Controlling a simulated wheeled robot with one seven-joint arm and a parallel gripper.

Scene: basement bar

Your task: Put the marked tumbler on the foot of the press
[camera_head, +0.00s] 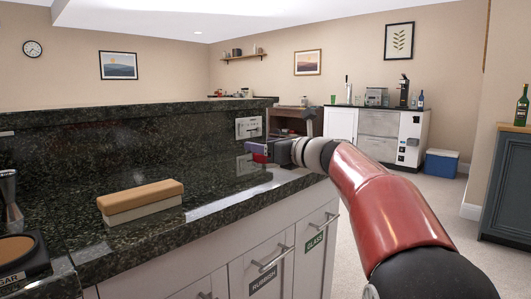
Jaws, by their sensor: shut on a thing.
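My gripper (256,151) is at the end of my red arm, over the right part of the dark granite counter (215,182). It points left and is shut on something. A small purple and red patch shows at its tip, too small to tell whether it is the held thing or part of the fingers. I cannot make out the marked tumbler or its mark. I cannot identify the press or its foot in this view.
A tan-topped block (140,201) lies on the counter to the left. A metal jigger-like cup (8,200) and a black sugar container (20,262) stand at the left edge. A raised granite ledge (120,118) runs behind. The counter between block and gripper is clear.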

